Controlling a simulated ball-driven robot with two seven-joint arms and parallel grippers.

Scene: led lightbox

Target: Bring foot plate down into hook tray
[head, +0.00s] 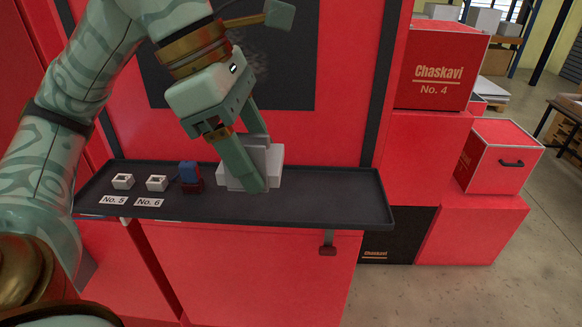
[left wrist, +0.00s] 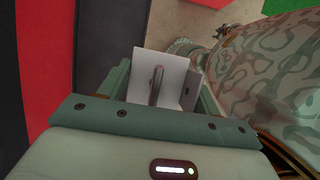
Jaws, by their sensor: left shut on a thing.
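The hook tray (head: 330,200) is a long, shallow dark tray in front of the red panel. My left gripper (head: 258,165) reaches down from above over its middle, shut on a pale grey-white block-like piece, which I take to be the foot plate (head: 232,180). The fingers cover part of the piece. It sits at tray level; I cannot tell whether it touches the tray floor. In the left wrist view the foot plate (left wrist: 172,68) shows as a pale plate with a grey upright bar, between the fingers (left wrist: 160,85). My right gripper is out of view.
Two small white square pieces (head: 123,181) (head: 157,183) stand at the tray's left, behind labels No. 5 and No. 6. A blue and dark red part (head: 190,177) stands close left of the foot plate. The tray's right end is clear. Red boxes (head: 435,65) stand right.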

